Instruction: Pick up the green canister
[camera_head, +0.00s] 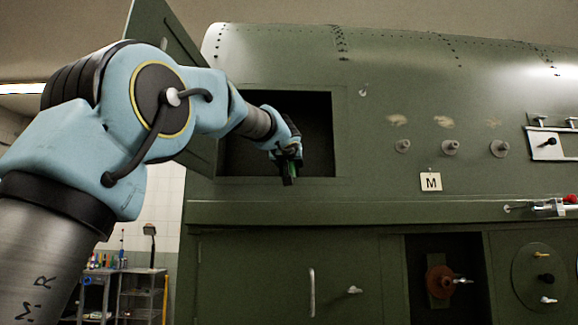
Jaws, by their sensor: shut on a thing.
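My gripper (289,172) is at the front of a dark rectangular opening in the green fuselage panel. It points down and towards the panel. Most of the canister is hidden by the fingers and the wrist. I cannot tell whether it touches the sill of the opening.
An open green door (172,60) stands at the opening's left, behind my arm. A ledge (400,211) runs below the opening. Several grey knobs (450,148) and a white M tag (431,182) are to the right. A tool shelf (140,290) stands at lower left.

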